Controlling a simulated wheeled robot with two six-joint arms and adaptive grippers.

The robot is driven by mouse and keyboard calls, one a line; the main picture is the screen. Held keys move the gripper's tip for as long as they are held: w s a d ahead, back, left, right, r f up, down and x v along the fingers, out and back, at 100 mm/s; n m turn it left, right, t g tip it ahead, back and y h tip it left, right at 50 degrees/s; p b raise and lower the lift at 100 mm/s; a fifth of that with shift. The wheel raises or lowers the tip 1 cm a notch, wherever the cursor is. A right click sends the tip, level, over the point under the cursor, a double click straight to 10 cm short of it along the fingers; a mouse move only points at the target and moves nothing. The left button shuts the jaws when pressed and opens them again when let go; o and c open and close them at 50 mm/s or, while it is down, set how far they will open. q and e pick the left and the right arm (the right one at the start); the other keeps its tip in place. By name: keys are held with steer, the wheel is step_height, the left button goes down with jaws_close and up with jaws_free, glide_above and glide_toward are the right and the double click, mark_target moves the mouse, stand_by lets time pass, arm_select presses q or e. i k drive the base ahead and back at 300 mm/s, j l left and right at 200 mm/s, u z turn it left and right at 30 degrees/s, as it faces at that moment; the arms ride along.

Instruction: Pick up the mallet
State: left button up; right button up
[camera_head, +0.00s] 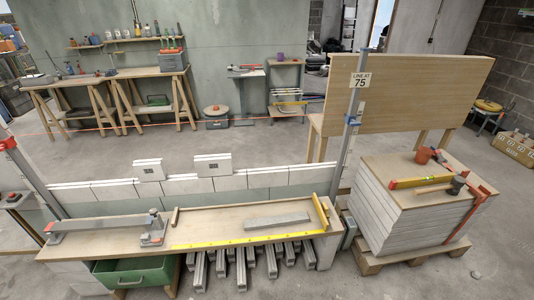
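The mallet (457,185) lies on top of the stack of pale slabs (385,207) at the right. It has a dark head at its right end and a brown wooden handle pointing left. A yellow level (420,181) lies just behind the handle, and a reddish-orange cup (424,156) stands farther back. An orange-red clamp or strap (482,190) is at the stack's right edge, close to the mallet head. Neither of my grippers shows in this view.
The slab stack stands on a wooden pallet (372,268). A metal post (350,130) with a "LINE AT 75" sign rises left of it. A wooden bench (190,234) holds a yellow square and a grey bar. A large wooden panel (400,97) stands behind. Floor right of the stack is mostly clear.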

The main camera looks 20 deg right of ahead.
mark_target(458, 182)
steer(key=z, duration=2)
steer(key=i+l+u, duration=0.1)
steer(key=i+u, duration=0.25)
steer(key=i, duration=0.7)
